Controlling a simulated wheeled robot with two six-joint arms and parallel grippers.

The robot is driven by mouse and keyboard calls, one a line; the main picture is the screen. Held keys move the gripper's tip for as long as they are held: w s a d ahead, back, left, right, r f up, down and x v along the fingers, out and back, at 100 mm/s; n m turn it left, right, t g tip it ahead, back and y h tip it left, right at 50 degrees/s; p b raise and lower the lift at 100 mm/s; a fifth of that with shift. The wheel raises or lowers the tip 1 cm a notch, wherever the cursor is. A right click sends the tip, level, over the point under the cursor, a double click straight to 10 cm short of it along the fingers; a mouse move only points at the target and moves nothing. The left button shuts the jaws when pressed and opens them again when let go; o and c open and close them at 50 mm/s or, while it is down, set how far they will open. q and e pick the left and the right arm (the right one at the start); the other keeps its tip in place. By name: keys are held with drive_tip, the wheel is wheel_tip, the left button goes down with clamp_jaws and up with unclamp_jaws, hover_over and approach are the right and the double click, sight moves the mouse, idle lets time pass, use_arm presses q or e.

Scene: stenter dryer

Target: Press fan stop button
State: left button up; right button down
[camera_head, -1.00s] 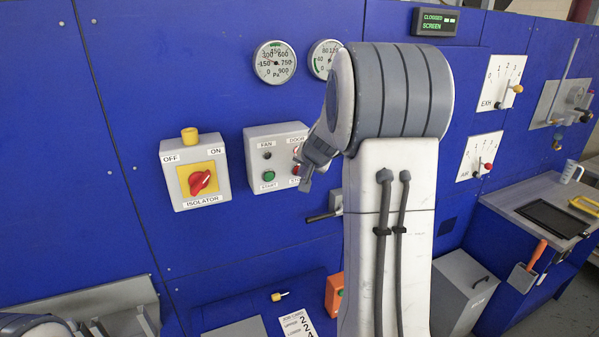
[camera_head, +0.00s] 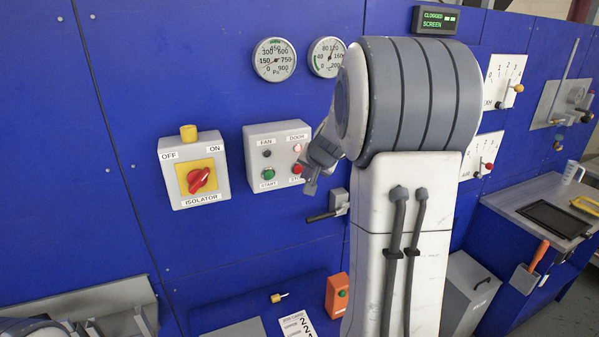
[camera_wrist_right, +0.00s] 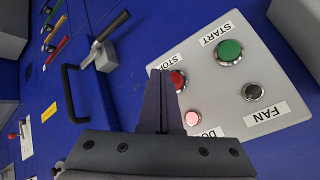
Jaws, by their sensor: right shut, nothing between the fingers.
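The grey fan control box (camera_head: 281,187) is on the blue wall, with a green START button (camera_head: 268,174) and a red STOP button (camera_head: 297,169). The STOP button is at the box's lower right. It also shows in the right wrist view (camera_wrist_right: 180,82), partly hidden behind my fingers. My right gripper (camera_head: 311,187) is shut and empty, its tip just right of and below the STOP button in the head view. In the wrist view the fingertips (camera_wrist_right: 160,73) overlap the button's edge; I cannot tell whether they touch it. My left gripper is not in view.
A dark FAN lamp (camera_head: 267,154) and a lit, pinkish DOOR lamp (camera_head: 297,148) sit above the buttons. The isolator (camera_head: 201,181) with its red knob is to the left. A door handle (camera_head: 322,216) juts out just below my right gripper. Two gauges (camera_head: 274,60) are above.

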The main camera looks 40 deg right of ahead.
drive_tip(key=s+b, duration=0.1)
drive_tip(key=s, duration=0.1)
drive_tip(key=s+a+b, duration=0.1)
drive_tip(key=s, duration=0.1)
drive_tip(key=shift+s, duration=0.1)
idle(0.8)
drive_tip(key=s+a+f+n+g+y+b, duration=0.2)
drive_tip(key=a+f+n+y, duration=0.15)
drive_tip(key=a, duration=0.95)
drive_tip(key=s+a+f+n+g+y+b, duration=0.15)
drive_tip(key=a+f+n, duration=0.35)
drive_tip(key=a, duration=0.9)
drive_tip(key=s+a+f+n+g, duration=0.1)
drive_tip(key=s+a+f+n, duration=0.2)
drive_tip(key=s, duration=0.4)
drive_tip(key=s+a+f+n+g+b, duration=0.1)
drive_tip(key=s+a+f+n+g, duration=0.1)
drive_tip(key=s, duration=0.6)
drive_tip(key=s+a+f+n+g+h+b, duration=0.1)
drive_tip(key=s+a+f+n+g, duration=0.1)
drive_tip(key=s+a+n, duration=0.3)
drive_tip(key=shift+s+a+f, duration=0.3)
drive_tip(key=shift+s+f, duration=0.5)
drive_tip(key=shift+s, duration=0.35)
